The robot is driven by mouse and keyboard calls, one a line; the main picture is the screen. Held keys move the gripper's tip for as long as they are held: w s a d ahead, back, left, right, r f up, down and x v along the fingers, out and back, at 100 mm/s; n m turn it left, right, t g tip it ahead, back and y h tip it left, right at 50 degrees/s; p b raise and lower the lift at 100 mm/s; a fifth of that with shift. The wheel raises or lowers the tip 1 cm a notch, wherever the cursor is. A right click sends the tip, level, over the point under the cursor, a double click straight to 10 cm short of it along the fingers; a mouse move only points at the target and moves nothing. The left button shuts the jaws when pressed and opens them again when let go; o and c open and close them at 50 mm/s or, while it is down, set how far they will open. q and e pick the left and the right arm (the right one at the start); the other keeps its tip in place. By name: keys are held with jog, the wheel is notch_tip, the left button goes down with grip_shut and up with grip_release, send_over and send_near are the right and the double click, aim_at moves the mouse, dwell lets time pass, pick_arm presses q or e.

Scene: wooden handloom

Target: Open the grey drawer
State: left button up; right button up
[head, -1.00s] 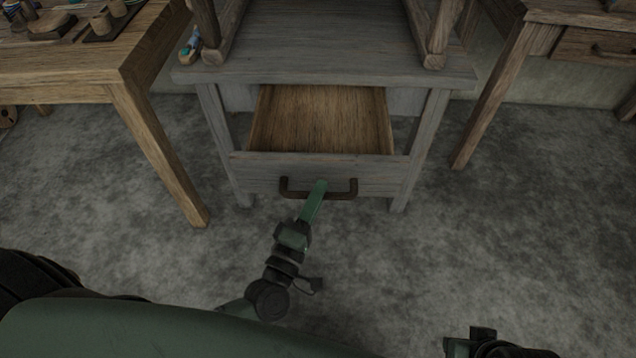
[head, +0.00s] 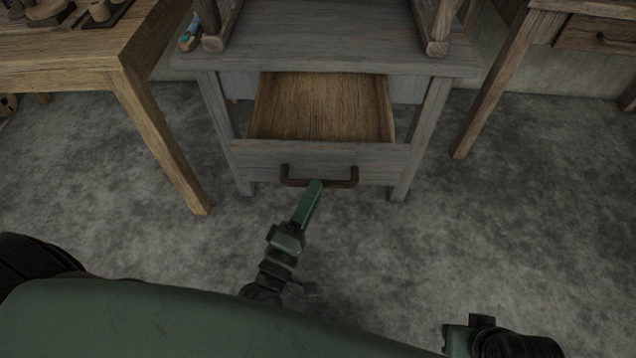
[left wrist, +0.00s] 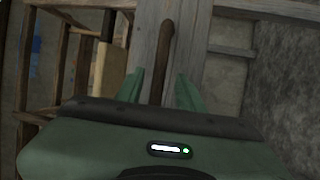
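The grey drawer (head: 240,160) stands pulled out of the grey wooden table (head: 320,45), showing its bare brown wooden inside (head: 320,105). Its dark bar handle (head: 335,184) is on the drawer front. My left gripper (head: 314,184) is at the handle's bar, near its middle. In the left wrist view, the two green fingers (left wrist: 160,88) are apart, with the handle (left wrist: 164,50) between them and a gap on each side. I cannot tell whether the fingertips still reach past the bar. Part of my right gripper (head: 460,338) shows at the bottom edge; its fingers cannot be made out.
A brown wooden table (head: 85,65) with small items stands at the left. Another wooden table (head: 495,85) with its own drawer stands at the right. A small teal item (head: 190,35) lies on the grey table's left side. The grey floor (head: 480,240) in front is clear.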

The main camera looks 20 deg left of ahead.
pick_arm(q)
jog(key=v, duration=0.4)
jog(key=shift+s, duration=0.25)
